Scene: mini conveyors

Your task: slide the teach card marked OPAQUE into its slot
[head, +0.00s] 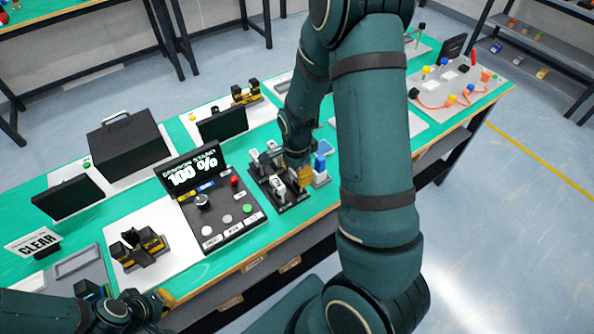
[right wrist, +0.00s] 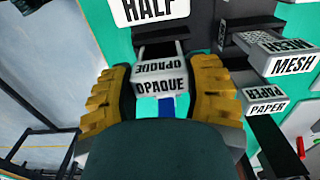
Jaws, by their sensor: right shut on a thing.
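The teach card marked OPAQUE (right wrist: 160,83) is between the yellow fingers of my right gripper (right wrist: 160,92) in the right wrist view, its label facing the camera. The gripper is shut on it. In the head view my right gripper (head: 304,177) is low at the right side of a black card holder (head: 290,203); the card itself cannot be made out there. Cards marked HALF (right wrist: 155,10), MESH (right wrist: 292,63) and PAPER (right wrist: 264,94) are close by. I cannot tell whether the card is inside a slot. My left gripper (head: 150,303) is at the lower left, its finger gap unclear.
A black panel reading 100 % (head: 193,170) with a knob and buttons stands left of the holder. A blue-and-white piece (head: 321,165) is right of my right gripper.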

